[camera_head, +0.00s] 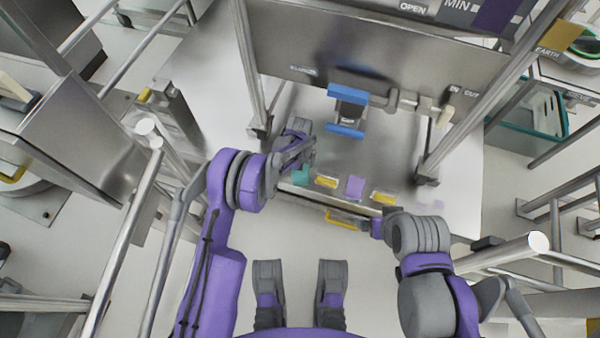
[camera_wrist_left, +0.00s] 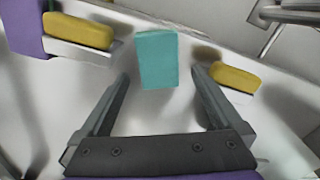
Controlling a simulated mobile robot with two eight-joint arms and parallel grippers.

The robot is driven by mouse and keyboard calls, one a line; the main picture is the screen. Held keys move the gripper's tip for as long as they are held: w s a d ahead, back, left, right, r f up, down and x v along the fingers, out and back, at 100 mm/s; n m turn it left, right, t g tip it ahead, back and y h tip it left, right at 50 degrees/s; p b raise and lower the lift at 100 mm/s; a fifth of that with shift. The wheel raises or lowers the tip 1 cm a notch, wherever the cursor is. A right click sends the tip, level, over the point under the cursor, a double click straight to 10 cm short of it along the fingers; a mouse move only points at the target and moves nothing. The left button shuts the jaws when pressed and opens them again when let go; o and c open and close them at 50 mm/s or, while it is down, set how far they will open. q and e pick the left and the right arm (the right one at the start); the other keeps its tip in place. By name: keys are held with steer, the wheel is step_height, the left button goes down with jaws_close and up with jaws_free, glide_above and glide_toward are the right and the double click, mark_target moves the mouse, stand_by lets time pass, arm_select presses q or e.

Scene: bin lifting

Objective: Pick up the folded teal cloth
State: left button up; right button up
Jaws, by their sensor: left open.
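The folded teal cloth (camera_wrist_left: 157,58) is an upright-looking block shape in the left wrist view, just beyond and between my fingertips. In the head view the teal cloth (camera_head: 300,176) shows in part at the left end of a row of small items, partly behind my left arm. My left gripper (camera_wrist_left: 161,76) is open, with one finger to each side of the cloth's near end and no visible contact. In the head view my left gripper (camera_head: 301,151) is over the bench edge. My right gripper (camera_head: 375,228) is low at the bench front; its fingers are unclear.
Yellow sponges (camera_wrist_left: 77,31) (camera_wrist_left: 233,77) lie to both sides of the cloth, close to the fingers. A purple item (camera_head: 355,187) sits in the same row. A blue-handled fixture (camera_head: 347,108) stands behind on the steel bench. Metal posts (camera_head: 247,70) flank the bench.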

arm_select(q)
steer(key=f, duration=0.2)
steer(key=f+b, duration=0.1)
steer(key=f, duration=0.4)
steer(key=shift+w+d+f, duration=0.15)
steer(key=shift+w, duration=0.15)
steer(key=c, duration=1.3)
steer(key=shift+o, duration=0.2)
step_height(320, 180, up, 10)
steer(key=p, duration=0.1)
